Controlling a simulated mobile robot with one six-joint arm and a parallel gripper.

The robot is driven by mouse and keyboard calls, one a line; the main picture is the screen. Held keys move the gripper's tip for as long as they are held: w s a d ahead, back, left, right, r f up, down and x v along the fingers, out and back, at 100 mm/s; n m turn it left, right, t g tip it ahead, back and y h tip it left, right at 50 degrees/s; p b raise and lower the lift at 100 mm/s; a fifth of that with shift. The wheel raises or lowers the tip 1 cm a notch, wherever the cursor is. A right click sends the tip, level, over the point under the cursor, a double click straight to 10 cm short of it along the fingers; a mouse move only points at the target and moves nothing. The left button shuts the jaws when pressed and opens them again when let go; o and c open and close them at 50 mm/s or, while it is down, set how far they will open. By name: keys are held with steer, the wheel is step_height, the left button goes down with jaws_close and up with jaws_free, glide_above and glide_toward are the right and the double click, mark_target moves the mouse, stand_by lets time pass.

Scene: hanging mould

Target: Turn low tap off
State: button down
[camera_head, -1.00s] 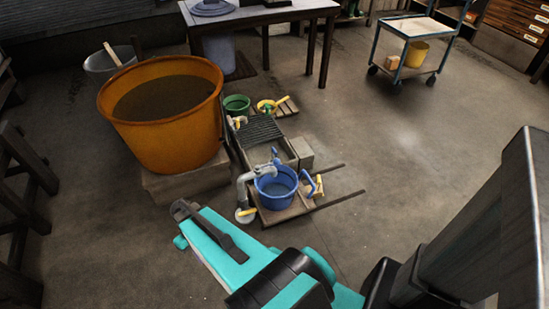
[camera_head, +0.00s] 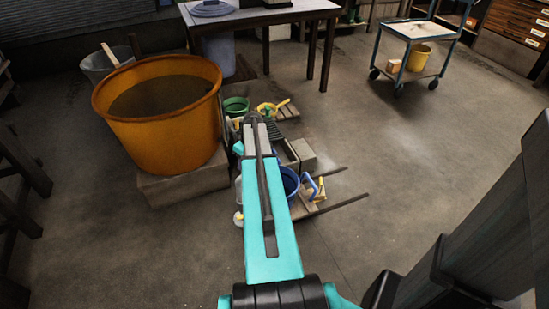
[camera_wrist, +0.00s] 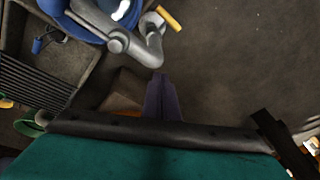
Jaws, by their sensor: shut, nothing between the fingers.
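A grey pipe (camera_wrist: 140,42) with a bent end reaches over the blue bucket (camera_wrist: 75,12) in the wrist view. A small blue lever (camera_wrist: 41,43) stands by the bucket. I cannot tell which handle works the low tap. My gripper (camera_wrist: 164,80) is shut and empty, apart from the pipe and yellow handle in the picture. In the head view my gripper (camera_head: 254,118) and arm hide most of the pipe and part of the blue bucket (camera_head: 290,183).
A large orange tub (camera_head: 160,125) of dark liquid stands on a block (camera_head: 185,185) to the left. A slatted grate (camera_wrist: 30,78) and green bucket (camera_head: 236,105) lie beyond the pipe. A table (camera_head: 265,12) stands behind.

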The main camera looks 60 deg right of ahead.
steer(key=s+d+r+b, duration=0.1)
steer(key=s+d+r, duration=0.2)
steer(key=d, duration=0.4)
steer(key=s+d+r+t+h+b, duration=0.1)
steer(key=s+d+r, duration=0.2)
steer(key=d, duration=0.5)
steer(key=shift+d+r, duration=0.15)
steer(key=shift+r, duration=0.1)
steer(key=shift+f, duration=0.1)
steer(key=b+x, duration=0.2)
steer(key=x, duration=0.8)
steer(key=shift+s+f, duration=0.15)
steer(key=shift+s, duration=0.8)
steer(key=shift+s+f, duration=0.15)
steer(key=shift+s, duration=0.85)
